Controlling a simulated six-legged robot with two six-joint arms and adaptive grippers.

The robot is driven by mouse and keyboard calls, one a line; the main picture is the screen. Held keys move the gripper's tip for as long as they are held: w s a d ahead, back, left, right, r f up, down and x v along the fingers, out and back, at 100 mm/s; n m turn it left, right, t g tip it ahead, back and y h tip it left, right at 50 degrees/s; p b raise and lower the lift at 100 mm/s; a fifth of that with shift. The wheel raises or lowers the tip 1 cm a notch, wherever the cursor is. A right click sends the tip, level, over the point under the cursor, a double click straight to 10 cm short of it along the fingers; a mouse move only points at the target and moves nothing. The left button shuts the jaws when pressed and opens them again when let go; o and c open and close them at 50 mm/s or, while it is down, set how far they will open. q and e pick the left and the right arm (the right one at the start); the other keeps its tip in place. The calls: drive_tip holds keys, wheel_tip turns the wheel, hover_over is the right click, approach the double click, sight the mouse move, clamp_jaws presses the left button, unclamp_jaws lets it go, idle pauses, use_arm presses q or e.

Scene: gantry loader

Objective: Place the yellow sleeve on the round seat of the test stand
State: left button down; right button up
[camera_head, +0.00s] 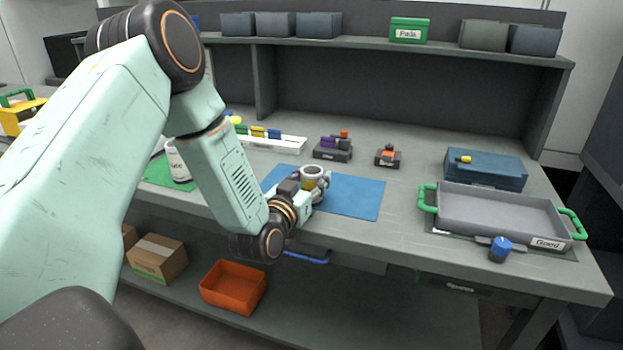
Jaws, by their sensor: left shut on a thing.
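My left gripper (316,183) is low over the blue mat at mid-bench, shut on the yellow sleeve (308,184). Only a small yellow part shows between the fingers, with a pale ring above it. The fingers hide much of it, and I cannot tell whether it touches the mat. I cannot make out for sure which thing is the test stand, and no round seat shows clearly. My right gripper is not in view.
The blue mat (356,197) is bare to the right. Behind it stand a dark block with purple and orange parts (333,150) and a small orange-topped block (387,157). A blue box (485,168) and a grey tray with green handles (500,213) stand at right.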

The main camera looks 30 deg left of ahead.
use_arm(q)
drive_tip(key=c, duration=1)
unclamp_jaws()
drive_tip(key=shift+s, duration=0.15)
drive_tip(key=o, duration=0.3)
drive_tip(key=shift+w+d+f, duration=0.1)
drive_tip(key=shift+w, duration=0.1)
drive_tip(key=shift+s, duration=0.15)
